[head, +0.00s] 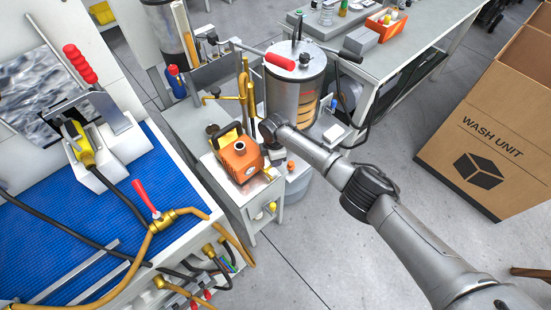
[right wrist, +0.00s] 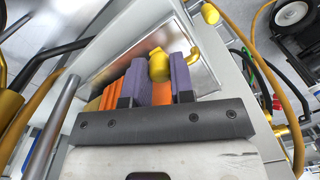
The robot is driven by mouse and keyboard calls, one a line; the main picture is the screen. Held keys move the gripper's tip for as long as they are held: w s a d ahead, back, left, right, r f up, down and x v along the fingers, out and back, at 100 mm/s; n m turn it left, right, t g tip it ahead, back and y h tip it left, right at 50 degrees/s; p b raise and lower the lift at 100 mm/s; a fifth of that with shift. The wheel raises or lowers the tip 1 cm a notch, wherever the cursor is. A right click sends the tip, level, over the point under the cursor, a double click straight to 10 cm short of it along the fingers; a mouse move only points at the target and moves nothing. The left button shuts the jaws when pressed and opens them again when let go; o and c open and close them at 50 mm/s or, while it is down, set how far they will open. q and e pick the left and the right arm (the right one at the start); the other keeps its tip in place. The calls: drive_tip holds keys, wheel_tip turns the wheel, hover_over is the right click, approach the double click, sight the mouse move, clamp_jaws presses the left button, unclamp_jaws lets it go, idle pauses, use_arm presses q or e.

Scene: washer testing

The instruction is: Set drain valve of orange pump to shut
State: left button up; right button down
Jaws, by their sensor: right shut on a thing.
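My right gripper (head: 277,158) is at the pump's right side. In the right wrist view my right gripper (right wrist: 161,78) has its two purple finger pads on either side of a small brass-yellow part, which looks like the drain valve (right wrist: 158,66). It is shut on that part. Orange pump body (right wrist: 116,92) shows behind the fingers. The head view hides the valve behind my gripper, and its exact setting cannot be told. My left gripper is not in view.
A steel tank (head: 296,85) with a red-handled lever stands behind the pump, beside brass pipes (head: 245,85). A blue-matted bench (head: 60,225) with hoses is at left. A large cardboard box (head: 490,140) stands at right. Bare floor lies between cart and box.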

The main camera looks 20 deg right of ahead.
drive_tip(key=c, duration=1.1)
unclamp_jaws()
drive_tip(key=shift+a, duration=0.1)
drive_tip(key=shift+o, duration=0.6)
drive_tip(key=shift+r, duration=0.1)
wheel_tip(320, 180, up, 14)
drive_tip(key=p, duration=0.4)
drive_tip(key=shift+w, duration=0.3)
